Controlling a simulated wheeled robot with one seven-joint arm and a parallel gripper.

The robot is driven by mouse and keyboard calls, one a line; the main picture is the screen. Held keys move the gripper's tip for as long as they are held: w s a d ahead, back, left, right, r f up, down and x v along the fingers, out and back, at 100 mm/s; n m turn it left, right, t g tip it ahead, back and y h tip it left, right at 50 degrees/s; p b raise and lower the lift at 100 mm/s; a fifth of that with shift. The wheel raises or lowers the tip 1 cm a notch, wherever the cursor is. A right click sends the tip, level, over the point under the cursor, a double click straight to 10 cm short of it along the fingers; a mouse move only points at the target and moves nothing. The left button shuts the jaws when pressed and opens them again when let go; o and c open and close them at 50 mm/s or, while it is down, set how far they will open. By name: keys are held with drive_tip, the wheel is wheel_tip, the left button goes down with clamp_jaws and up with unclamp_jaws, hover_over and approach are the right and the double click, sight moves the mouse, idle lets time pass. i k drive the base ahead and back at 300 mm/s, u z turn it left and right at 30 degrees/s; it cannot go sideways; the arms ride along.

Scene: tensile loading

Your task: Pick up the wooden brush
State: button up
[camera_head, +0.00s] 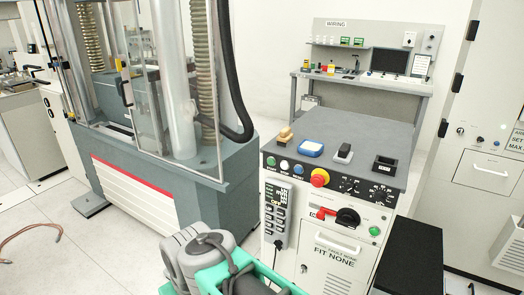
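A small tan wooden block-like thing, which looks like the wooden brush (285,134), lies on the dark grey top of the control console (341,127), near its left edge. Its bristles cannot be made out at this size. Part of my own arm shows at the bottom middle, in front of and below the console. My gripper is not in view, and nothing is seen touching the brush.
A blue-and-white block (311,148), a black-and-white item (344,153) and a black holder (384,167) stand on the console. A red emergency button (319,178) juts from its front. The testing machine (165,190) stands left. A black box (411,258) stands right.

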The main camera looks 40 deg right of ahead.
sight(286, 136)
drive_tip(key=u, duration=0.25)
drive_tip(key=k, duration=0.4)
drive_tip(key=z, duration=1.15)
drive_tip(key=i, duration=1.5)
drive_tip(key=u, duration=0.35)
